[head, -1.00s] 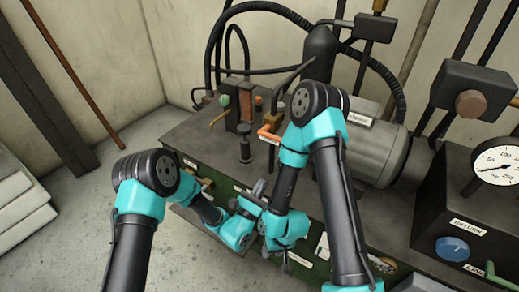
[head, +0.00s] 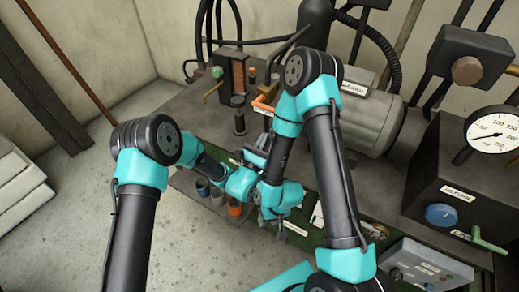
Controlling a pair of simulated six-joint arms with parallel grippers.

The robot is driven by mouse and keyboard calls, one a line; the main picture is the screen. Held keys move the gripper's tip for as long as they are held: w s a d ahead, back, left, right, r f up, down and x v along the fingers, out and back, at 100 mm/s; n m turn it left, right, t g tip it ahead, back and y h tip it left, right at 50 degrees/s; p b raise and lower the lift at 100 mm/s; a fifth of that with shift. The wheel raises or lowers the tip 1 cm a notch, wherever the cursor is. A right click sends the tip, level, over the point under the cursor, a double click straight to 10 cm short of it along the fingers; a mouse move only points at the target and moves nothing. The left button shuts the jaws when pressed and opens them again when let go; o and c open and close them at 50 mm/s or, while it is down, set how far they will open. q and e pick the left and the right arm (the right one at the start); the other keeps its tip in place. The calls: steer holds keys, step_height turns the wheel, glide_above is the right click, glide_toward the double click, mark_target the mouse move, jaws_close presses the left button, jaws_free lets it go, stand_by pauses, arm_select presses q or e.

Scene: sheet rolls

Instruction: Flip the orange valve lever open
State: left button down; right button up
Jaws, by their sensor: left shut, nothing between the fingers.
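The orange valve lever (head: 263,106) is a short bent handle on the bench, left of the grey motor and beside my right arm's elbow. Its base is partly hidden by that arm. My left gripper (head: 256,158) is shut and empty near the bench's front edge, below the lever in the picture and apart from it. My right gripper (head: 270,214) hangs low in front of the bench, close to the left wrist. Its fingers are small and partly hidden by its own wrist, so their opening is unclear.
A dark upright post (head: 239,117) and a green-knobbed valve (head: 217,73) stand left of the lever. The grey motor (head: 366,122) is to the right. Several cups (head: 217,194) stand on a low shelf. A gauge (head: 493,134) and a blue knob (head: 440,215) are far right.

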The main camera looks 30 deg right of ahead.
arm_select(q)
step_height(320, 180, up, 6)
steer(key=w+d, duration=0.2)
steer(key=d, duration=0.1)
steer(key=shift+f, duration=0.15)
